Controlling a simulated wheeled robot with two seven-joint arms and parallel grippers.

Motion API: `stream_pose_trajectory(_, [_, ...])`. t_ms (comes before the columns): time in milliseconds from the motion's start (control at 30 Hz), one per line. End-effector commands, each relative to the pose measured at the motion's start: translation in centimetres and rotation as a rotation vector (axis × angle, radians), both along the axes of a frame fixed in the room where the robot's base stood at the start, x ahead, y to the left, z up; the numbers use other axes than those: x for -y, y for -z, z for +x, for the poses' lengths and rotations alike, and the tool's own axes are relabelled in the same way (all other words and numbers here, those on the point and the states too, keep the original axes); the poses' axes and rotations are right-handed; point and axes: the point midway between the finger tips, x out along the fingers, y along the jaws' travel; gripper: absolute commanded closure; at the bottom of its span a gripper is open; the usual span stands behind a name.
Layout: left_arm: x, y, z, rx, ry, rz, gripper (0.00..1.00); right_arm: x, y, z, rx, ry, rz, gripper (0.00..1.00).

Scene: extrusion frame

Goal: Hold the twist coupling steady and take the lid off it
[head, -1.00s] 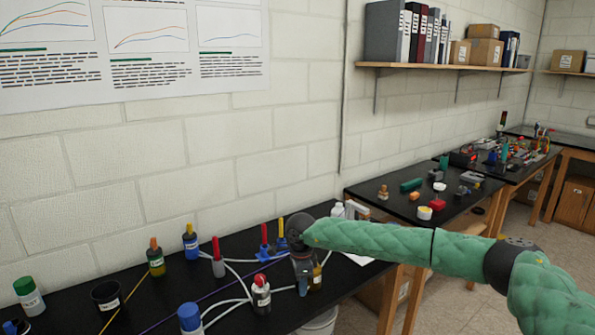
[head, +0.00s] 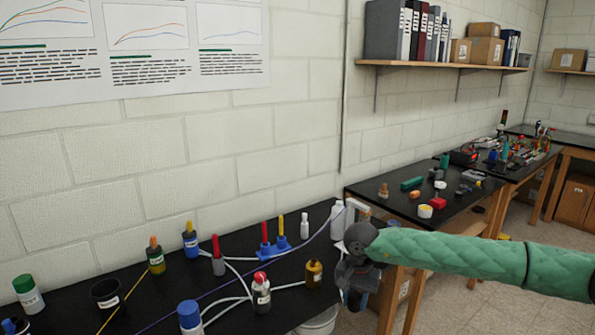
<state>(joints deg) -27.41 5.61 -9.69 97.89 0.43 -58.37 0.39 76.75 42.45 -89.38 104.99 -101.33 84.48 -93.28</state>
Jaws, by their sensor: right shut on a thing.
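My right arm comes in from the right in a green padded sleeve. Its dark gripper (head: 352,286) hangs at the right end of the near black bench, close to its edge. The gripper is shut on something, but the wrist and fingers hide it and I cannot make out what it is. I cannot pick out the twist coupling or its lid for certain in the head view. My left gripper is not in view.
The near bench (head: 255,318) holds a red-capped bottle (head: 262,292), an amber bottle (head: 314,273), a blue-capped bottle (head: 189,318), a blue stand (head: 273,250) and white tubing. A white bottle (head: 337,219) stands near the wall. A second bench (head: 388,205) with small parts stands beyond.

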Motion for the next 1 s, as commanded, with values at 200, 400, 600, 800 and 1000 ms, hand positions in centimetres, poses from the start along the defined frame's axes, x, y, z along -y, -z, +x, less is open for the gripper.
stream_pose_trajectory(200, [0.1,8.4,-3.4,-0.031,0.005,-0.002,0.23,3.5,-0.8,-3.5,0.003,-0.249,-0.001,0.95])
stream_pose_trajectory(400, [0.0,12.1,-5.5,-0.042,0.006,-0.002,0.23,5.0,-1.2,-5.3,0.005,-0.382,-0.002,0.95])
stream_pose_trajectory(600, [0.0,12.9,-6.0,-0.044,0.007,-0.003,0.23,5.3,-1.4,-5.7,0.007,-0.417,-0.003,0.95])
stream_pose_trajectory(800, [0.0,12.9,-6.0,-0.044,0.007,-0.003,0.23,5.9,-2.9,-4.9,0.008,-0.426,-0.001,0.95])
stream_pose_trajectory(1000, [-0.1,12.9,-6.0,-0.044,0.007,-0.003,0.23,5.4,-3.2,-4.7,0.002,-0.417,-0.001,0.95])
